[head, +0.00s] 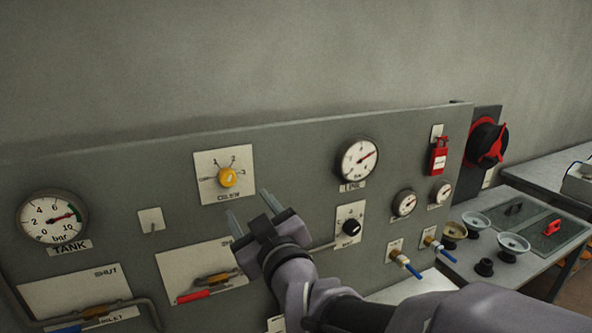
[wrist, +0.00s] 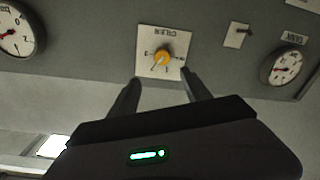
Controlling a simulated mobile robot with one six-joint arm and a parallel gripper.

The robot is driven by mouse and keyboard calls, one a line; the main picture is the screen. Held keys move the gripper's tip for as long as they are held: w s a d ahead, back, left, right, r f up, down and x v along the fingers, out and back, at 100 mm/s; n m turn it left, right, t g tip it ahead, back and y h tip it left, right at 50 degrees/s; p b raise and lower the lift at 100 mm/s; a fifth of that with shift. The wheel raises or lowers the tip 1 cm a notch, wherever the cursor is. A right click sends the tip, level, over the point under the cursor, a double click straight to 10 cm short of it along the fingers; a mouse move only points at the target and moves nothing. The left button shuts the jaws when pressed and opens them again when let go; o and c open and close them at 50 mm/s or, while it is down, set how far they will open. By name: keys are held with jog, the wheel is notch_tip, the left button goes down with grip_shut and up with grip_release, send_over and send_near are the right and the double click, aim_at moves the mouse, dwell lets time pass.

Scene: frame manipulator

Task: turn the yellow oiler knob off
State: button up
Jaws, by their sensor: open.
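The yellow oiler knob (head: 228,177) sits on a white plate (head: 209,165) with scale marks around it, on the upper part of the grey panel. The knob's exact setting is too small to read. My gripper (head: 251,207) is open and empty, just below and to the right of the knob in the head view, with its fingers pointing toward the panel. In the wrist view, which looks upside down, the knob (wrist: 162,57) shows beyond and roughly between the open fingertips (wrist: 160,78). The fingers look apart from the knob.
The panel carries a tank gauge (head: 52,217), a line gauge (head: 358,161), a black knob (head: 351,227), a red-handled lever (head: 205,292) and blue-tipped valves (head: 404,262). A red lock (head: 438,157) hangs at right. A bench (head: 490,262) with small parts stands right of it.

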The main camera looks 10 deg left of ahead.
aim_at(228, 180)
jog(key=p+x, duration=0.1)
jog(key=x, duration=1.2)
jog(key=shift+a+f+p, duration=0.1)
jog(key=shift+a+p, duration=0.2)
jog(key=shift+s, duration=0.1)
grip_shut()
